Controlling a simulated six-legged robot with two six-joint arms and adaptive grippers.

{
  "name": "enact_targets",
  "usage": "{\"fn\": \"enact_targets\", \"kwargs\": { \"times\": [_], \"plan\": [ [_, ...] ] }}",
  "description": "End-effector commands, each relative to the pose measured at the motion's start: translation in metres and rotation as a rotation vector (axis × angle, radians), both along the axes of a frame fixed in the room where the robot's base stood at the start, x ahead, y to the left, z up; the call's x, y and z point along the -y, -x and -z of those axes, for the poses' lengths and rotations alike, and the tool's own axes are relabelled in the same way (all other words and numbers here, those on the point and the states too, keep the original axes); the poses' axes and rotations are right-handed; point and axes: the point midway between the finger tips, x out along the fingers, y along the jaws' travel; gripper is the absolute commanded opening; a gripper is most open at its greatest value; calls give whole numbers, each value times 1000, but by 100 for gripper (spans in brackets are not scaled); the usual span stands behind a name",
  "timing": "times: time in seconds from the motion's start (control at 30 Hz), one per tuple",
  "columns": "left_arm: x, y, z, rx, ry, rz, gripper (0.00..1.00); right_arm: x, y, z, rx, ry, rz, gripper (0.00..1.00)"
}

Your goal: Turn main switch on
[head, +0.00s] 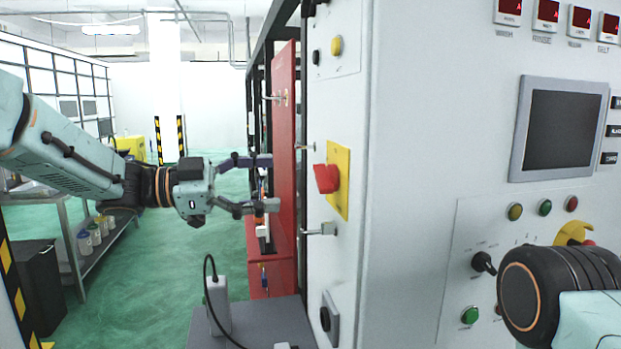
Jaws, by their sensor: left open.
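The main switch (327,179) is a red rotary handle on a yellow plate (341,178), mounted on the narrow side face of a light grey cabinet. My left gripper (272,183) comes in from the left and points toward the switch. Its two fingers are apart, with nothing between them. It is to the left of the red handle and does not appear to touch it. My right arm shows at the lower right in front of the control panel; its gripper is not in view.
The cabinet front has a dark screen (563,130), several buttons and a black selector knob (484,263). Metal latches (320,229) stick out near the switch. A red panel (285,150) stands behind my left gripper. A shelf with bottles (85,243) and a dark bin (38,285) are at left.

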Motion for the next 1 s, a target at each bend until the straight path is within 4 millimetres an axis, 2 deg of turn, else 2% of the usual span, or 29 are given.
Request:
{"fn": "enact_targets", "kwargs": {
  "times": [0.53, 0.7, 0.93, 1.0],
  "plan": [
    [68, -18, 0, -11, 3, -2, 83, 0, 0, -8, 0, 0, 1, 40],
    [75, -20, 0, -11, 6, -4, 83, 0, 0, -8, 0, 0, 1, 40],
    [75, -21, 0, -11, 6, -5, 83, 0, 0, -8, 0, 0, 1, 40],
    [75, -21, 0, -11, 6, -5, 77, 0, 0, -8, 0, 0, 1, 40]
  ]
}}
